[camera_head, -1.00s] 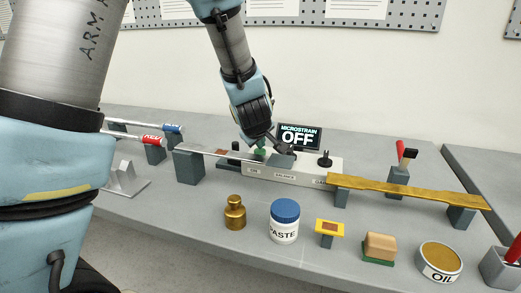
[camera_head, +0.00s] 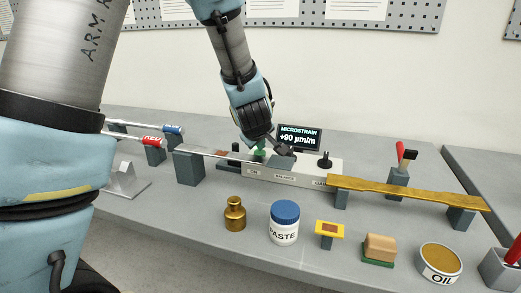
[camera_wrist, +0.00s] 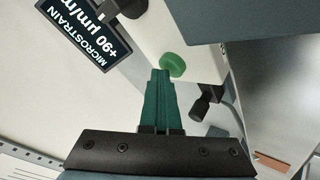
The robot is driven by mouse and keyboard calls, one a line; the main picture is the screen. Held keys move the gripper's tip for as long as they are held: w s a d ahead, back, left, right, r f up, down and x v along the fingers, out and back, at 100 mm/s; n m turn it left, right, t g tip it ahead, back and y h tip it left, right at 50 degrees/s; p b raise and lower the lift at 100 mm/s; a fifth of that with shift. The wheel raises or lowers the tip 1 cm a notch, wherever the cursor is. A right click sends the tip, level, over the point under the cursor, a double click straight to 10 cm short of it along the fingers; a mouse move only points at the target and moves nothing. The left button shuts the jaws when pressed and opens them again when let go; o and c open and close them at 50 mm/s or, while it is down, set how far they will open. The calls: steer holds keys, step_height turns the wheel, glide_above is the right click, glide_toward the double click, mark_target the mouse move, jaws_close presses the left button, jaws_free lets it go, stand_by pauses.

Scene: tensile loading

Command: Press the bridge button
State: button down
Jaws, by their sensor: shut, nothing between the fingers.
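The bridge box (camera_head: 300,178) is a pale instrument on the bench with small labels along its front. A round green button (camera_head: 260,154) sits on its left part, and shows in the wrist view (camera_wrist: 173,64) too. The display (camera_head: 299,137) behind the box reads "MICROSTRAIN +90 µm/m". My gripper (camera_wrist: 160,72) is shut and empty. Its green fingertips are right at the green button in the wrist view; I cannot tell whether they touch it. A black knob (camera_head: 324,160) stands on the box's right part.
A brass strip (camera_head: 400,191) lies on blocks at right, and a grey bar (camera_head: 215,154) at left. A brass weight (camera_head: 235,213), paste jar (camera_head: 284,222), yellow-topped stand (camera_head: 329,231), tan block (camera_head: 380,247) and oil tin (camera_head: 440,262) line the front.

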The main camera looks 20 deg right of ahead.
mark_target(258, 154)
step_height(258, 154, up, 6)
steer(key=p, duration=0.6)
steer(key=shift+r, duration=0.15)
steer(key=shift+w+a, duration=0.15)
steer(key=shift+a, duration=0.15)
steer(key=a+g, duration=0.1)
steer(key=a, duration=0.5)
steer(key=a+m+g+y, duration=0.1)
steer(key=a, duration=0.6)
steer(key=s+a+m+g+y, duration=0.1)
steer(key=a, duration=0.5)
steer(key=shift+a+f, duration=0.35)
steer(key=shift+a, duration=0.05)
steer(key=s+a+m+g+y, duration=0.1)
steer(key=s+a, duration=0.3)
steer(key=a, duration=0.4)
steer(key=s+a+m+g+y, duration=0.1)
steer(key=s+a+g, duration=0.1)
steer(key=s+a, duration=0.3)
steer(key=a, duration=0.3)
steer(key=shift+f+y, duration=0.25)
steer(key=shift+y, duration=0.05)
